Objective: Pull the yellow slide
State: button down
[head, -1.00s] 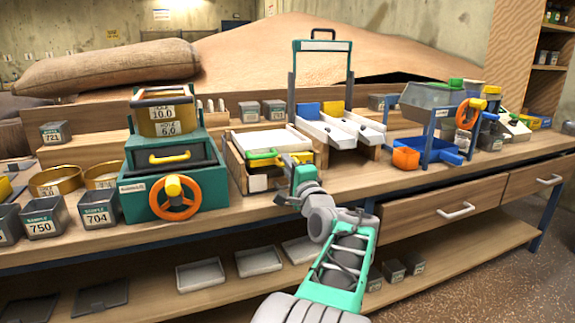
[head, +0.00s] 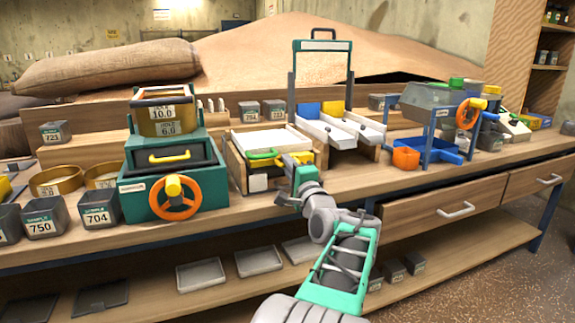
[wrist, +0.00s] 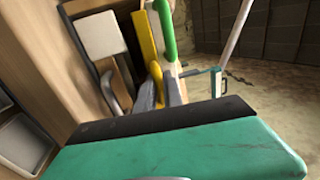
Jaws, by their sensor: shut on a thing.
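The yellow slide (head: 304,157) shows at the front right of a wooden box with a white top (head: 270,139), beside a green handle (head: 262,155). My gripper (head: 292,161) is at the box front and hides part of the slide. In the wrist view the yellow slide (wrist: 146,42) runs as a bar down to my gripper (wrist: 159,92), whose grey fingers are shut on its near end. The green handle (wrist: 166,28) is close on the right of the slide there. The exact contact between the fingers is partly hidden.
A teal box with an orange wheel (head: 174,208) stands left of the wooden box. White chutes (head: 330,134) under a tall frame are behind right. A blue stand with an orange cup (head: 406,158) is farther right. The bench's front edge runs below my gripper.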

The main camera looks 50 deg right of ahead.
jog(key=shift+s+a, duration=0.35)
jog(key=shift+s, duration=0.25)
jog(key=c, duration=1.5)
grip_release()
jog(key=shift+s, duration=0.15)
jog(key=p+v, duration=0.1)
jog(key=v, duration=0.6)
jog(key=shift+s+a+f, duration=0.1)
jog(key=shift+s+a, duration=0.1)
jog(key=shift+s, duration=0.1)
